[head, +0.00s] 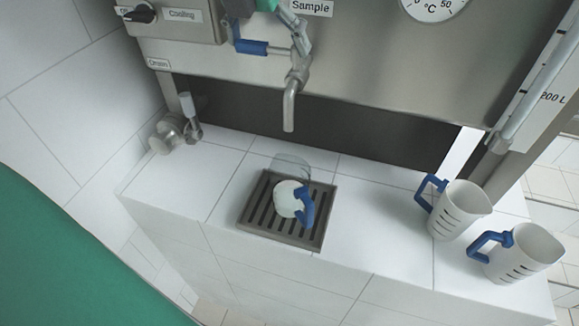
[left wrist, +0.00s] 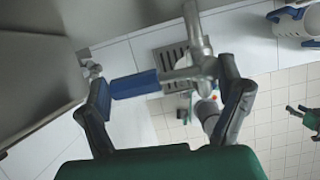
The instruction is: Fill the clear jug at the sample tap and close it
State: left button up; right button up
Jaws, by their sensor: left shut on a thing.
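The clear jug (head: 292,166) stands on the drain grate (head: 252,222) below the spout (head: 289,105) of the sample tap. Its blue handle (head: 305,206) points toward the front right. A round white area shows at the jug; I cannot tell whether it is contents or a part of it. My left gripper (head: 268,38) is up at the tap, shut on its blue lever (head: 251,47). In the left wrist view, the fingers (left wrist: 160,72) stand on either side of the lever (left wrist: 135,85) and tap body. What seems to be my right gripper (left wrist: 303,116) shows at that view's right edge, unclear.
Two white jugs with blue handles (head: 462,207) (head: 528,252) stand on the tiled ledge at the right. A drain valve (head: 178,130) sits at the back left. The steel tank front (head: 370,75) rises behind. The ledge (head: 362,222) right of the grate is clear.

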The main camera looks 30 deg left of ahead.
pick_arm(q)
jog(key=o, duration=0.9)
jog(key=shift+o, duration=0.6)
jog(key=shift+w+a+f, duration=0.1)
jog(key=shift+w+f, duration=0.05)
jog(key=shift+w, duration=0.15)
jog(key=v, duration=1.1)
jog(key=shift+r, duration=0.45)
jog(key=shift+a, duration=0.1)
